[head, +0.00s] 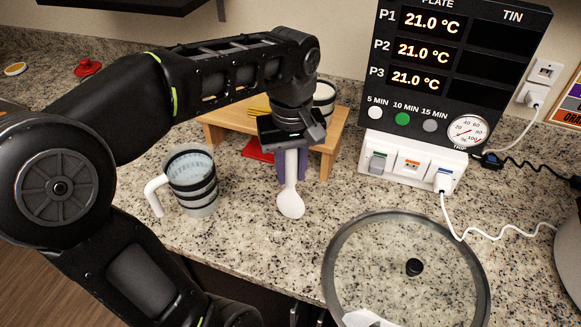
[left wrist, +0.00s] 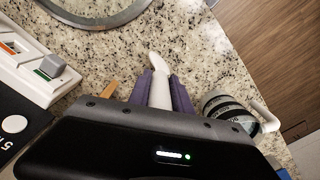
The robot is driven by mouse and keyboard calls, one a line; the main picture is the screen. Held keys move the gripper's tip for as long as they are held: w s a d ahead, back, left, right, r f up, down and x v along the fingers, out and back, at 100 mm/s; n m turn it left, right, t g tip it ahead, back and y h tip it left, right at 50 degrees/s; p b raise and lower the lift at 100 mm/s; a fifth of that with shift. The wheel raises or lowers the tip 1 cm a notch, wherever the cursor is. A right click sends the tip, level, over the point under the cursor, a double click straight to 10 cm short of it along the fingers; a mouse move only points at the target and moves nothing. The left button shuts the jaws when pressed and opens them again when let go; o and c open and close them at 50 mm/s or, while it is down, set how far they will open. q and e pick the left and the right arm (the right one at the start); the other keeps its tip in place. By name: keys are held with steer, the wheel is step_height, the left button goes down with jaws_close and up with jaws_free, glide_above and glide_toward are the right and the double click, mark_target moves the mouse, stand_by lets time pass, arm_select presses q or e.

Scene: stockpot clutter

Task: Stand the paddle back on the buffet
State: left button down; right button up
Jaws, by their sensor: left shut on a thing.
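The white paddle (head: 290,203) hangs with its broad rounded end down, in front of the small wooden stand. My left gripper (head: 292,172) points down and is shut on the paddle's narrow handle, between its purple fingers. The left wrist view shows the same handle and pale tip (left wrist: 159,62) between the fingers of my left gripper (left wrist: 161,88). The speckled granite counter (head: 240,245) lies beneath. I cannot tell whether the paddle's lower end touches it. My right gripper is not in view.
A striped measuring jug (head: 192,182) stands left of the paddle. The wooden stand (head: 328,150) is just behind, with a red item (head: 256,152) by it. A round glass lid (head: 380,262) lies front right. A white device with a display panel (head: 412,160) stands back right.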

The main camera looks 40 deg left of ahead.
arm_select(q)
steer(key=shift+f+b, duration=0.55)
steer(key=shift+f, duration=0.1)
steer(key=c, duration=1.1)
jaws_free()
steer(key=shift+r, duration=0.4)
step_height(320, 180, up, 7)
steer(key=p, duration=0.4)
steer(key=shift+r+p, duration=0.1)
steer(key=shift+p, duration=0.25)
